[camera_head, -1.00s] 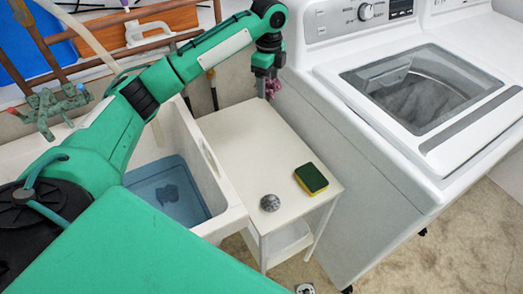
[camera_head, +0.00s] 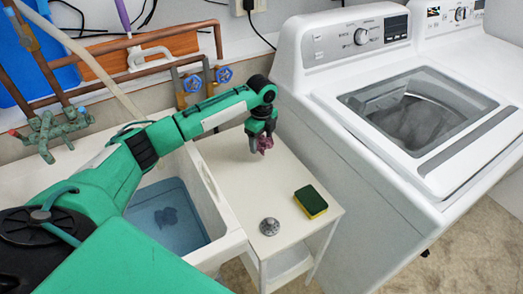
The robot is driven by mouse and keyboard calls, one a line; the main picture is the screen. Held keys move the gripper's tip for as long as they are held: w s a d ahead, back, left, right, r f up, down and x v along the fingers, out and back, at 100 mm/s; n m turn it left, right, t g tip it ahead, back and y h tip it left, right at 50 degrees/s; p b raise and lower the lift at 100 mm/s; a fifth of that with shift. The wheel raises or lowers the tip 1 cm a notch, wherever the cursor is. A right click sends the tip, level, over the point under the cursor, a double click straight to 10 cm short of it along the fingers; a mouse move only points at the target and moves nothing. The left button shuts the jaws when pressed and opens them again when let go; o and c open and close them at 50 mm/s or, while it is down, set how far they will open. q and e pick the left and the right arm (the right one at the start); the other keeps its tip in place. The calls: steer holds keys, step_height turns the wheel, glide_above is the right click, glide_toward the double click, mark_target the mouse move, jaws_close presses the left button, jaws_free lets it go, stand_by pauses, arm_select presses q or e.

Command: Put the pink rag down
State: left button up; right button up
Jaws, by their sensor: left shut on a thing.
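The pink rag (camera_head: 264,144) is a small crumpled dark-pink bundle. It hangs between the fingertips of my left gripper (camera_head: 258,143), which is shut on it. The gripper points down over the far part of a small white table (camera_head: 235,170). I cannot tell whether the rag touches the tabletop. Most of the rag is hidden by the fingers. My right gripper is not in view.
A yellow-green sponge (camera_head: 310,202) and a round metal drain piece (camera_head: 269,227) lie on the table's near part. A sink (camera_head: 205,190) with blue water adjoins on the left. A white washing machine (camera_head: 350,190) stands on the right. The tabletop's middle is clear.

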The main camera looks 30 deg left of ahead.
mark_target(261, 157)
arm_select(q)
step_height(261, 157, down, 5)
steer(key=shift+f, duration=0.15)
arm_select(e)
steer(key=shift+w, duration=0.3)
arm_select(q)
steer(key=o, duration=0.9)
steer(key=shift+o, duration=0.2)
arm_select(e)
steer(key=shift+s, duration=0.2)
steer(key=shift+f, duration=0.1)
arm_select(q)
step_height(261, 157, up, 12)
steer(key=shift+r, duration=0.1)
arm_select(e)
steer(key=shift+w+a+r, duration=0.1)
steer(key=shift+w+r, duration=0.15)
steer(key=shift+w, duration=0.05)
